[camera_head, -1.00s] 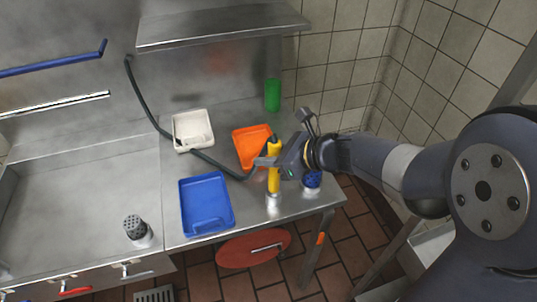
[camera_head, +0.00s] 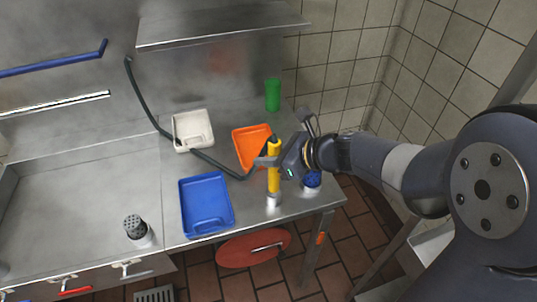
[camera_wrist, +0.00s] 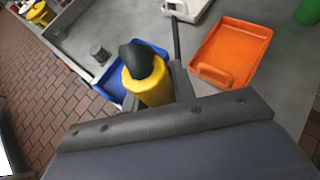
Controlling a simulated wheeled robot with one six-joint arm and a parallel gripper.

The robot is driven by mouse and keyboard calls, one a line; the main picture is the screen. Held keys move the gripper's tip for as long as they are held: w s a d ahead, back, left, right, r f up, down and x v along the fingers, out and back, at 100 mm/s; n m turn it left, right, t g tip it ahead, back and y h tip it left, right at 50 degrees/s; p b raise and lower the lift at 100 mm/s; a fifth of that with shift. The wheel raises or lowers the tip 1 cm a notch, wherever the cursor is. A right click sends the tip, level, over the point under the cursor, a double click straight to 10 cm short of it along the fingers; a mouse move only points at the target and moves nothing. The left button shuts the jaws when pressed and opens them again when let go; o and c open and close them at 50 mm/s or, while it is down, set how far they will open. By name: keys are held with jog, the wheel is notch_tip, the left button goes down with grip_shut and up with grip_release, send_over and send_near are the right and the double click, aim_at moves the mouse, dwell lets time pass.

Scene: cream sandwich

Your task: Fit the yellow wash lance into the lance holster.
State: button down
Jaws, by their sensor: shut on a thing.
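The yellow wash lance (camera_head: 274,178) stands nearly upright at the counter's front right, with a dark hose at its black top. My gripper (camera_head: 268,160) is shut on its upper part from the right. In the wrist view the lance (camera_wrist: 151,88) is between the jaws, its black cap toward the camera. A short pale metallic piece (camera_head: 274,201) shows directly under the yellow part, near the counter. I cannot tell whether it is the lance holster or the lance's own tip, or whether the lance is seated in anything.
A blue tray (camera_head: 207,222) lies left of the lance, an orange tray (camera_head: 246,160) behind it and a white tray (camera_head: 206,145) farther back. A blue-topped cup (camera_head: 312,181) stands close right. A perforated cylinder (camera_head: 137,230) stands far left, and a green container (camera_head: 272,95) at the back.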

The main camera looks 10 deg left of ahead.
jog(key=shift+f+b, duration=2.25)
jog(key=shift+f, duration=0.3)
jog(key=c, duration=1.1)
grip_release()
jog(key=v, duration=1)
jog(key=shift+d+r+p, duration=0.15)
jog(key=shift+d+p, duration=0.2)
jog(key=shift+p, duration=0.05)
jog(key=x, duration=1)
jog(key=shift+a+b, duration=0.25)
jog(key=shift+b, duration=0.15)
jog(key=shift+a+r+p, duration=0.1)
jog(key=shift+r+p, duration=0.15)
jog(key=shift+p, duration=0.1)
